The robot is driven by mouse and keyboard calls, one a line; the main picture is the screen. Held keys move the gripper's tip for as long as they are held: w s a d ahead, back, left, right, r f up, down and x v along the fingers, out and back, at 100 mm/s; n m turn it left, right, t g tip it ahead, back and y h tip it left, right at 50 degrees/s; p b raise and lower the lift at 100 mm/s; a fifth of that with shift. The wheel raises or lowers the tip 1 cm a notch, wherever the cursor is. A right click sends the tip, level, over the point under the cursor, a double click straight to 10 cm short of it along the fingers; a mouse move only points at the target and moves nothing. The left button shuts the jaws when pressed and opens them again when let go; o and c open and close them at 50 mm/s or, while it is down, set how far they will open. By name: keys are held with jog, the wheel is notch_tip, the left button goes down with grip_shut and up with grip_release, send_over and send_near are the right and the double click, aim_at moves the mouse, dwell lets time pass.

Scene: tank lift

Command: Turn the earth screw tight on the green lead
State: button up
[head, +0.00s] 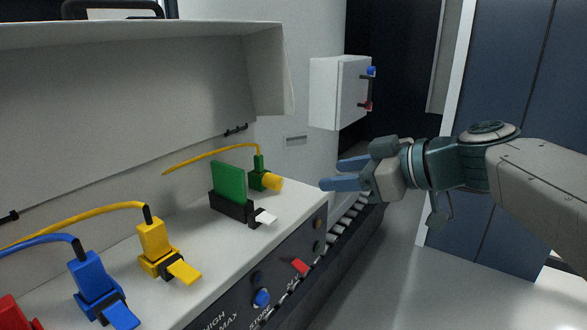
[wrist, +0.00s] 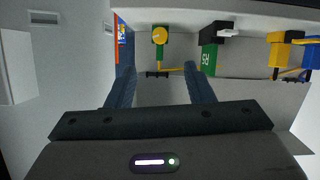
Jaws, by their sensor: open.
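The earth screw is a yellow round knob (head: 272,182) on the front of a small green terminal block (head: 256,180), at the right end of the light shelf. A yellow lead (head: 215,154) with a green plug runs into the top of the block. In the wrist view the two blue fingers (wrist: 158,70) stand either side of the knob's line.
A green card (head: 229,181) in a black holder with a white lever stands left of the knob. Yellow (head: 153,240) and blue (head: 91,277) plugs with levers sit further left. A raised lid (head: 130,90) overhangs the shelf. A white wall box (head: 338,92) hangs behind. Floor at right is clear.

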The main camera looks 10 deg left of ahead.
aim_at(280, 182)
jog(key=x, duration=1.3)
jog(key=shift+w+a+f, duration=0.1)
jog(key=shift+a+f, duration=0.15)
jog(key=shift+c, duration=0.3)
jog(key=c, duration=0.9)
